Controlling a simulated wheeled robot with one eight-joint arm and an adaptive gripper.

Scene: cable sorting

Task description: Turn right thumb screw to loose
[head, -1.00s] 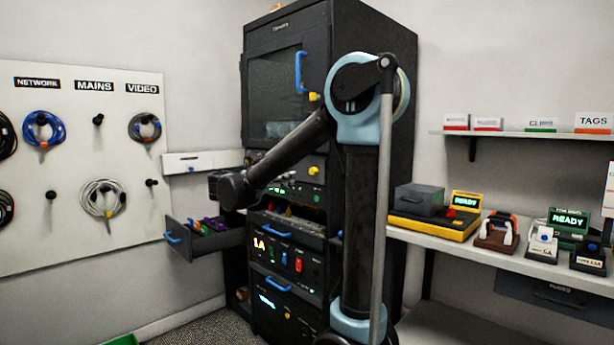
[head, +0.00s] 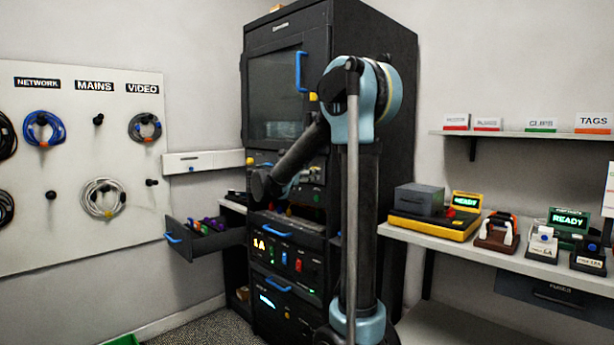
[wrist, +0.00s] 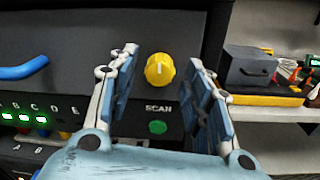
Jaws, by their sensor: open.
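The right thumb screw, a yellow round knob (wrist: 160,70), sits on the dark panel in the wrist view. Its pale mark points about straight up. My gripper (wrist: 163,56) is open, with one blue-and-white finger on each side of the knob in the picture. I see no contact, and cannot tell how far the tips are from the panel. In the head view my arm hides the gripper and this knob. Another yellow knob (head: 250,161) shows at the left of the same rack panel.
Below the knob are a SCAN label and a green button (wrist: 157,127). A blue handle (wrist: 22,68) and lit green indicators are to the left. An open drawer (head: 205,238) juts out left of the rack. A shelf with devices (head: 435,222) stands right.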

